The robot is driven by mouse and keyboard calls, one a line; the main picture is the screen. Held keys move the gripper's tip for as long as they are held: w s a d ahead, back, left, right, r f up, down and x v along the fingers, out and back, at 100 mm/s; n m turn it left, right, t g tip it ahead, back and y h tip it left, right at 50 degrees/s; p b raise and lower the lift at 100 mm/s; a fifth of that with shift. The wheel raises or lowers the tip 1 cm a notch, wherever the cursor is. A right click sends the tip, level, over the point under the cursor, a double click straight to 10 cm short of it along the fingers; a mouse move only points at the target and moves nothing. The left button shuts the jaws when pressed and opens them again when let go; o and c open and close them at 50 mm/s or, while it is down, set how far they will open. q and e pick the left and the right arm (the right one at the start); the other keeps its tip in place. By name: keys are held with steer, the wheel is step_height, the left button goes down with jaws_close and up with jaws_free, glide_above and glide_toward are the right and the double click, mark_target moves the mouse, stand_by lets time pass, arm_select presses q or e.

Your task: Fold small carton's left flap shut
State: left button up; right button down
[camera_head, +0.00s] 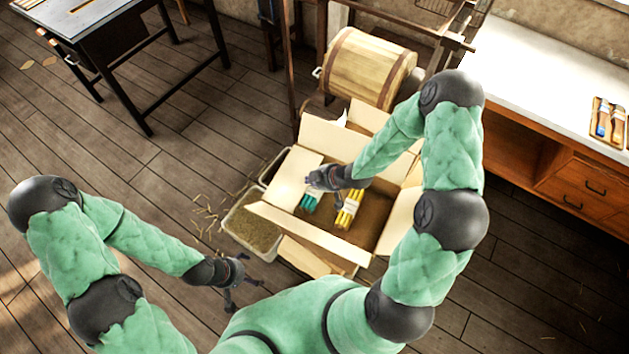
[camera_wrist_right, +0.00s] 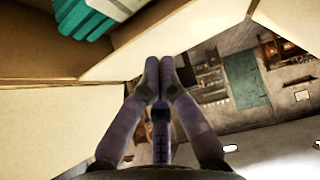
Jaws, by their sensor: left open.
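The open carton (camera_head: 372,228) stands on the floor with its flaps spread. Its left flap (camera_head: 288,180) leans up and outward. A teal bundle (camera_head: 310,202) and a yellow bundle (camera_head: 349,210) with a pale band lie inside. My right gripper (camera_head: 322,180) is over the carton at the left flap's inner side. In the right wrist view its fingertips (camera_wrist_right: 159,70) are together, with nothing visible between them. A pale cardboard panel (camera_wrist_right: 180,28) runs close behind the tips; I cannot tell whether they touch it. My left gripper (camera_head: 238,283) is open and empty, low and left of the carton.
A bin of straw-like filling (camera_head: 252,222) stands against the carton's left side. A wooden barrel (camera_head: 367,68) is behind it. A white-topped workbench (camera_head: 545,75) is at the right, and a dark table (camera_head: 95,30) at the upper left. The floor on the left is mostly free.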

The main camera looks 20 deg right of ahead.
steer(key=s+d+f, duration=0.2)
steer(key=s+d, duration=0.4)
steer(key=s, duration=0.1)
steer(key=shift+d+f, duration=0.2)
steer(key=shift+f, duration=0.05)
